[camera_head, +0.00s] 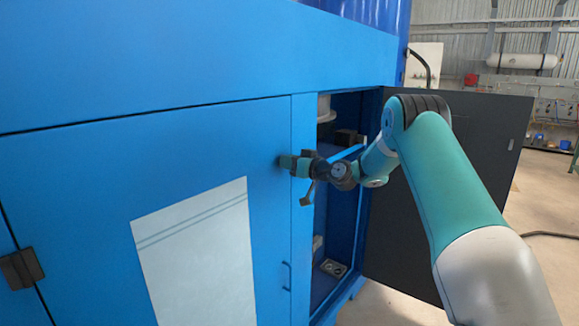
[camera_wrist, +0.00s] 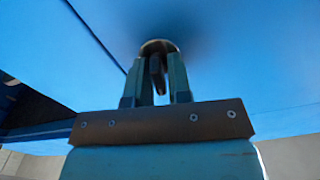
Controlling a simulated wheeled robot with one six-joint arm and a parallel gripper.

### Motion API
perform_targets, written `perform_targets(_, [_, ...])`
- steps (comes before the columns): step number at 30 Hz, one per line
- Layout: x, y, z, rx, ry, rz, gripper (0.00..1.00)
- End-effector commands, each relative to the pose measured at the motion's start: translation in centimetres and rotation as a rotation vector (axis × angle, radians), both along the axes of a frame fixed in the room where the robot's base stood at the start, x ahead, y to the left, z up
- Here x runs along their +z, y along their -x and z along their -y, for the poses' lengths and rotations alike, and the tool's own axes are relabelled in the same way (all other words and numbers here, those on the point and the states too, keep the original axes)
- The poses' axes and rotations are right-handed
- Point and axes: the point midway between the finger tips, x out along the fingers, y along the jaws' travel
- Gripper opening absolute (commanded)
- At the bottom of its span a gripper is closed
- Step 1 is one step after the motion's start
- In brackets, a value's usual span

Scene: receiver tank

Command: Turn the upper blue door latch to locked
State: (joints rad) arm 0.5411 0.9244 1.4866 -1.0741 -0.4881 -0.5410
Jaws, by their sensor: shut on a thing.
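The blue door (camera_head: 220,140) fills the left of the head view and stands closed. In the wrist view, the upper latch (camera_wrist: 158,48) shows as a dark round base on the blue surface, with a dark handle standing between my fingers. My gripper (camera_wrist: 156,66) has one finger on each side of this handle and is shut on it. In the head view, my gripper (camera_head: 285,162) is at the door's right edge, and it hides most of the latch there. The latch's exact angle cannot be told.
To the right, a dark door (camera_head: 445,190) stands wide open beside an open blue compartment (camera_head: 345,225) with fittings inside. A white panel (camera_head: 200,255) and a thin blue handle (camera_head: 286,276) are lower on the front. A dark fitting (camera_head: 21,268) is at far left.

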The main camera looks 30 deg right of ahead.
Motion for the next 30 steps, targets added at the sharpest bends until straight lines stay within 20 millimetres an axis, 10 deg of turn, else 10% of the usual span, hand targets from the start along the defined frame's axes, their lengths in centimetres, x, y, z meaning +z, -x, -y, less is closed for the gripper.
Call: perform_targets(30, [-0.22,-0.14,0.43,-0.002,-0.894,-0.323,0.00])
